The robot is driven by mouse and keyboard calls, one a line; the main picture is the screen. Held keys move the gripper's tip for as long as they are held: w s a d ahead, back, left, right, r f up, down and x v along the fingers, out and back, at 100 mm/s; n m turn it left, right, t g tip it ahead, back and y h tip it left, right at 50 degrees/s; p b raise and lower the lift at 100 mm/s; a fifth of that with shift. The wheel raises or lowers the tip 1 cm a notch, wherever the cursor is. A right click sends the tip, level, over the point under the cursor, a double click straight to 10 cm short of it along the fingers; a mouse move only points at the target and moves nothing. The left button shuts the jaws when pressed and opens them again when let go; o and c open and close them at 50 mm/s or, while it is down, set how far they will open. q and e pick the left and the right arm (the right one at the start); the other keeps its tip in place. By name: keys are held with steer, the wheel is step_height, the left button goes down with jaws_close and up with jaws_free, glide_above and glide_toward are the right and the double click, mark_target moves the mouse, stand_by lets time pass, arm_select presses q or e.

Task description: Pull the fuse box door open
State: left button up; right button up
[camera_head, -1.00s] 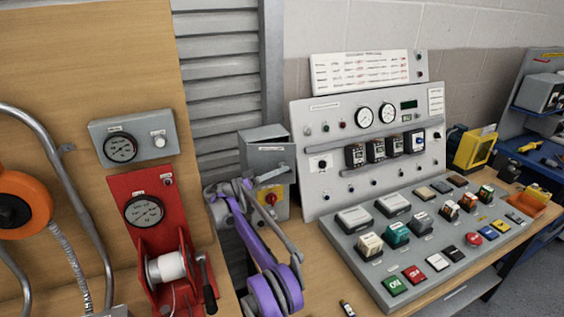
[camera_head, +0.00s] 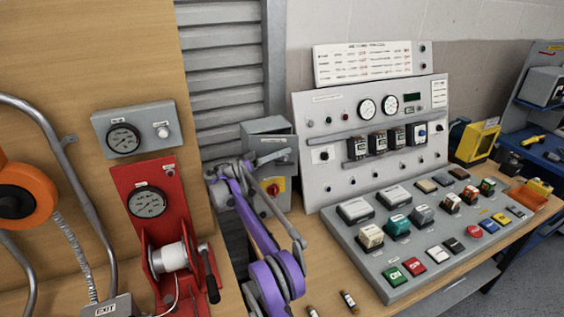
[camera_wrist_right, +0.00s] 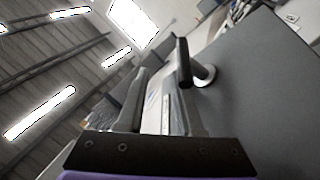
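The fuse box (camera_head: 267,126) is the grey box on the wall behind the bench, left of the sloped meter panel. My right gripper (camera_head: 268,158) is in front of it, at the end of the purple and grey arm, and hides part of its front. In the right wrist view the gripper's two fingers (camera_wrist_right: 158,95) stand apart. A dark bar handle (camera_wrist_right: 183,62) on a round post rises from a flat grey door (camera_wrist_right: 255,85). The handle is close by the right-hand fingertip; I cannot tell whether it lies between the fingers. My left gripper is not in view.
A red and yellow rotary switch (camera_head: 273,189) is just below the box. A red winch unit (camera_head: 165,225) stands to the left. The button console (camera_head: 385,255) fills the bench to the right. Two small cylinders (camera_head: 348,301) lie near the bench's front edge.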

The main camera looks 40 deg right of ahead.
mark_target(282, 139)
step_height(282, 139, up, 5)
steer(key=shift+s+a+r+p, duration=0.15)
steer(key=shift+r+p, duration=0.05)
steer(key=shift+p, duration=0.15)
steer(key=shift+r, duration=0.5)
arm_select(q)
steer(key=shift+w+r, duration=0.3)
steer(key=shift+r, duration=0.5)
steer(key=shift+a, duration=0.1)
